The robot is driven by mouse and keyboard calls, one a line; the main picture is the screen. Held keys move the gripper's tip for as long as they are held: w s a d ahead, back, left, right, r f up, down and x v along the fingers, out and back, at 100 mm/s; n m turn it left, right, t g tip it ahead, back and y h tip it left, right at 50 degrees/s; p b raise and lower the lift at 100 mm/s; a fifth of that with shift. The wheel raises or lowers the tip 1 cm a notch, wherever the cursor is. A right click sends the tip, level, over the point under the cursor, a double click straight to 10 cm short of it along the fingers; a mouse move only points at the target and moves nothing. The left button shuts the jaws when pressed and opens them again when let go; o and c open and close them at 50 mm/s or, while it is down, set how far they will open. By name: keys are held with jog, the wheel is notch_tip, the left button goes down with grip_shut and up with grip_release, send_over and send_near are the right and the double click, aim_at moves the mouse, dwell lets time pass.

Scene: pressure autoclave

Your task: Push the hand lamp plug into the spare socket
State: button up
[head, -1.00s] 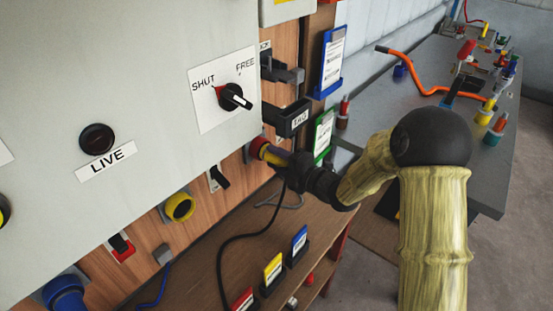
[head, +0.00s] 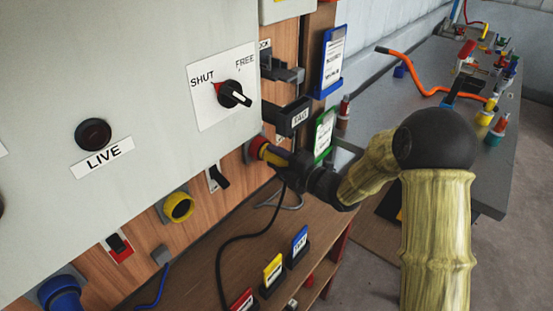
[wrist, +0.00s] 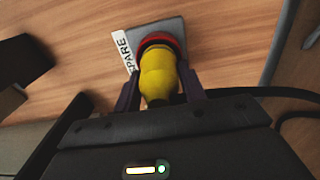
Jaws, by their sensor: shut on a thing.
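The yellow hand lamp plug (wrist: 158,80) is between the two fingers of my gripper (wrist: 161,90), which is shut on it. Its far end meets the red ring of the spare socket (wrist: 176,29), a grey plate on the wooden panel with a label reading "PARE". Whether the plug is fully seated is hidden by its own body. In the head view the plug (head: 266,152) points at the red-ringed socket (head: 255,145) below the grey cabinet, with my gripper (head: 277,158) behind it. A black cable hangs down from the plug's rear.
A black holder (head: 288,118) juts out just above my gripper. A switch (head: 218,178) and a yellow socket (head: 178,206) are on the panel to the left. Coloured cards (head: 273,270) stand on the shelf below. The grey bench (head: 430,80) lies to the right.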

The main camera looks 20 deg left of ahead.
jog(key=shift+w+a, duration=0.15)
jog(key=shift+a, duration=0.3)
jog(key=o, duration=1.4)
jog(key=shift+d, duration=0.1)
jog(key=b+v, duration=0.2)
jog(key=v, duration=1.5)
jog(key=shift+d+b, duration=0.15)
jog(key=shift+b, duration=0.25)
